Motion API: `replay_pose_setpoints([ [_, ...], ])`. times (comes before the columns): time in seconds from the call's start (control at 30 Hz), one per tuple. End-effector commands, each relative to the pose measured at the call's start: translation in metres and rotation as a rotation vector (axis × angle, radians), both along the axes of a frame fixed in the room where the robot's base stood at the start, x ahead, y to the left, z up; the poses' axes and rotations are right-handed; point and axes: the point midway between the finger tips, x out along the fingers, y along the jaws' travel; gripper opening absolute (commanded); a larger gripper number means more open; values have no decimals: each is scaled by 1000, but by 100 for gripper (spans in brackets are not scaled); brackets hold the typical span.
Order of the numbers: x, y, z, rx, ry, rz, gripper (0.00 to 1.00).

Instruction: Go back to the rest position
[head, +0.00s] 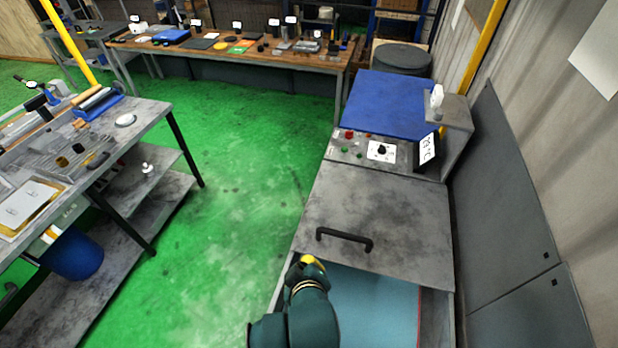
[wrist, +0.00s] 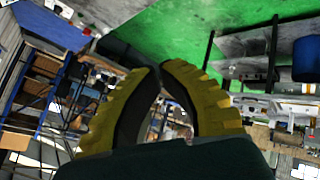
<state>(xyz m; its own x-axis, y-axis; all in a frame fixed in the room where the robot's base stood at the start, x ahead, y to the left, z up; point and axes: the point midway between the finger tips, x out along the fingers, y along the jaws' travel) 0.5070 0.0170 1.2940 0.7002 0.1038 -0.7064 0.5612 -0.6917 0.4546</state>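My gripper (head: 312,262) shows in the head view as a small yellow tip at the end of my dark teal arm. It is beside the front left of the grey machine cover (head: 385,215), below and left of its black handle (head: 344,238), and apart from the handle as far as I can tell. In the wrist view both yellow ribbed fingers (wrist: 161,68) curve inward and their tips nearly meet. Nothing shows held between them. The machine's light blue interior (head: 375,310) is visible in front of the cover, partly hidden by my arm.
A control panel (head: 380,152) with buttons and a display stands behind the cover. A workbench (head: 120,135) with tools is on the left, and a long wooden table (head: 230,48) is at the back. The green floor (head: 225,170) between them is clear.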

Motion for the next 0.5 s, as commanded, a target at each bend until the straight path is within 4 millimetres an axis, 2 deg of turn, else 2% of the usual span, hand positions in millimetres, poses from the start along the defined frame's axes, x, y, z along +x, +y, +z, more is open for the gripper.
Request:
replay_pose_setpoints([
  [0.03,13,-13,41,34,-98,-48,0],
  [0.07,19,-20,65,57,-155,-75,0],
  [0.1,24,-29,97,89,-233,-110,0],
  [0.17,28,-44,145,139,-350,-160,0],
  [0.2,27,-53,178,176,-431,-191,0],
  [0.23,24,-59,203,206,-492,-212,0],
  [0.33,5,-78,283,318,-698,-269,0],
  [0.4,-17,-85,333,413,-835,-291,0],
  [0.5,-52,-86,384,565,-989,-293,0],
])
